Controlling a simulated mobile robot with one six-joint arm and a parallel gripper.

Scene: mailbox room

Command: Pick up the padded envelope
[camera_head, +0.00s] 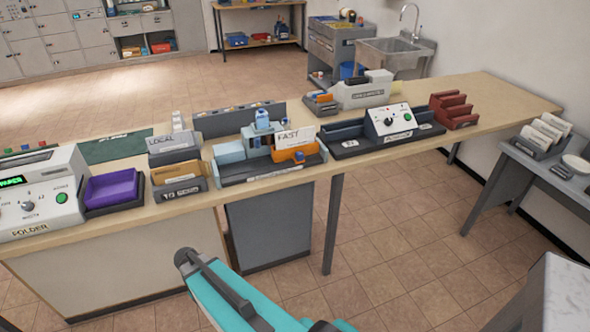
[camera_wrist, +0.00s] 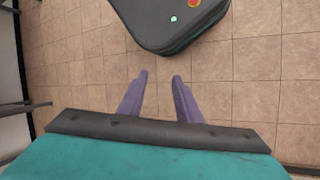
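I cannot single out a padded envelope for certain. A brown envelope-like piece (camera_head: 178,172) stands in a grey labelled tray (camera_head: 180,189) on the long counter. An orange item (camera_head: 295,154) lies in the sorter (camera_head: 272,170) marked FAST, to the right of that tray. My gripper (camera_wrist: 160,76) is open and empty in the wrist view, its two fingers apart with only floor tiles between them. In the head view my teal arm reaches up from the bottom, in front of the counter; the fingers cannot be made out there.
The long wooden counter (camera_head: 480,92) also holds a folder machine (camera_head: 38,195), a purple tray (camera_head: 112,188), a grey machine with a dial (camera_head: 388,124) and a red rack (camera_head: 452,110). A side table (camera_head: 560,178) stands at right. Tiled floor (camera_head: 390,250) is clear before the counter.

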